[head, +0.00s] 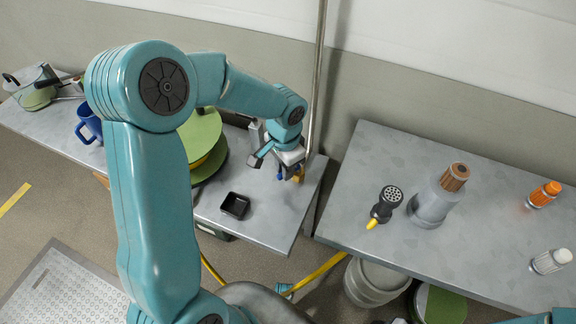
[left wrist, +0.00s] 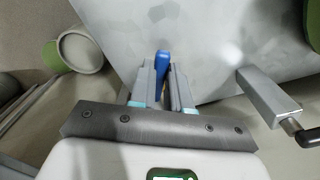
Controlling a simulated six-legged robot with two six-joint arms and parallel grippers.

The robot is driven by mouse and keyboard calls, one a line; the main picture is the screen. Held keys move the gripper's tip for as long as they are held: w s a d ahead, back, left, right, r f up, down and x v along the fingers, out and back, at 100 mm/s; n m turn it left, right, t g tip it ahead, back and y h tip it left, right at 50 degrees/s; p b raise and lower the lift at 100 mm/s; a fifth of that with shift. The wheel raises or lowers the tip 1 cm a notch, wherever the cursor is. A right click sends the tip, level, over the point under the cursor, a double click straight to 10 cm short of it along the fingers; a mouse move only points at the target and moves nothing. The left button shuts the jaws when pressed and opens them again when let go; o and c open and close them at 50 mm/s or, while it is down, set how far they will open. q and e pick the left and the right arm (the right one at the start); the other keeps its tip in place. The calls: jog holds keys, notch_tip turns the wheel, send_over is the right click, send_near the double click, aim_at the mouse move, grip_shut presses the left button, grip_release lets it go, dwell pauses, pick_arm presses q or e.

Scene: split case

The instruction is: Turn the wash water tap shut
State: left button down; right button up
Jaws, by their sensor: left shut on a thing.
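The wash water tap has a blue lever (left wrist: 163,62) and a brass-yellow body (head: 300,174). It is at the right end of the left bench, near the foot of a thin vertical pipe. My left gripper (head: 286,172) reaches over that bench end and is shut on the blue lever. In the left wrist view the lever sticks out between the two fingers (left wrist: 160,78). The fingers and wrist hide most of the tap, so the lever's exact angle is hard to tell. My right gripper is not in view.
The vertical pipe (head: 318,80) stands close beside my left wrist. A black tray (head: 235,205), green reel (head: 203,140) and blue mug (head: 88,124) are on the left bench (head: 262,226). A gap separates the benches.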

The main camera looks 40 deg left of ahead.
pick_arm(q)
jog(key=m+p, duration=0.1)
jog(key=m, duration=0.1)
jog(key=a+m+p, duration=0.1)
jog(key=w+m+p, duration=0.1)
jog(key=m, duration=0.1)
jog(key=shift+w+a+r+m, duration=0.1)
jog(key=shift+a+r+m, duration=0.1)
jog(key=shift+a+m, duration=0.15)
jog(key=m+p, duration=0.1)
jog(key=m, duration=0.1)
jog(key=w+m+p, duration=0.1)
jog(key=m, duration=0.1)
jog(key=shift+w+a+p, duration=0.1)
jog(key=shift+a+p, duration=0.2)
jog(key=shift+a, duration=0.1)
jog(key=shift+w+a+f+m+p, duration=0.1)
jog(key=shift+w+m+p, duration=0.15)
jog(key=shift+m, duration=0.3)
jog(key=shift+w+a+f+m+p, duration=0.1)
jog(key=shift+w+m+p, duration=0.05)
jog(key=shift+m+p, duration=0.3)
jog(key=shift+d, duration=0.1)
jog(key=c, duration=1.1)
grip_release()
